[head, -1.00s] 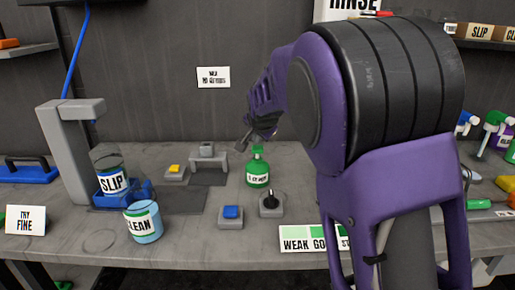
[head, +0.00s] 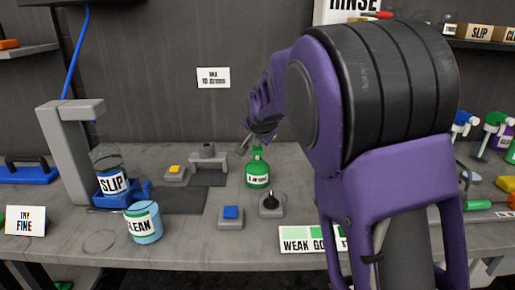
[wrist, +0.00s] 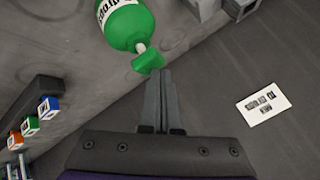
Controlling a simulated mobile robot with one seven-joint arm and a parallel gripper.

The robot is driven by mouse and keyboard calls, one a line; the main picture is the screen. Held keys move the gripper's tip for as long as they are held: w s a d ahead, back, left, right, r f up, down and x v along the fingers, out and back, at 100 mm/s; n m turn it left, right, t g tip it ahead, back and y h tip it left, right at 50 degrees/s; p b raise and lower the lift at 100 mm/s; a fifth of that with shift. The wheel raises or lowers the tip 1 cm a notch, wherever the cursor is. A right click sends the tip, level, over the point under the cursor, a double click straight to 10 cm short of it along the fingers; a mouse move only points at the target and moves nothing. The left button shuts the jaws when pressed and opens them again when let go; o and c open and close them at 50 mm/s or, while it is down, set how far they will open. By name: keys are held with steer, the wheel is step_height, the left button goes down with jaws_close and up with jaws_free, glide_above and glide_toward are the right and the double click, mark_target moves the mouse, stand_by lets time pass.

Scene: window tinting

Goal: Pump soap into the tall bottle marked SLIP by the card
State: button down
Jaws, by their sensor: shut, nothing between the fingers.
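The tall clear bottle marked SLIP (head: 113,183) stands upright in a blue holder (head: 122,197) under a grey stand at the left of the bench. A green pump bottle (head: 257,174) with a white label stands upright near the bench middle. Its green pump head and body (wrist: 127,22) also show in the wrist view. My gripper (head: 246,145) is shut and empty, just above the pump head. In the wrist view its fingertips (wrist: 160,72) are right at the pump head; I cannot tell whether they touch. A small white card (head: 213,77) hangs on the wall; its text is hard to read.
A blue cup marked CLEAN (head: 144,222) stands in front of the SLIP bottle. A blue button (head: 231,213), a yellow button (head: 175,169) and a black knob (head: 271,201) sit around the bench middle. A TRY FINE card (head: 25,220) stands at the left, and a WEAK GOOD strip (head: 303,243) in front.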

mark_target(257, 150)
steer(key=shift+f, duration=0.75)
stand_by(0.4)
steer(key=shift+r, duration=0.1)
steer(key=shift+r+p, duration=0.9)
steer(key=shift+r, duration=0.4)
steer(key=shift+r, duration=0.1)
step_height(257, 150, up, 5)
steer(key=p, duration=0.3)
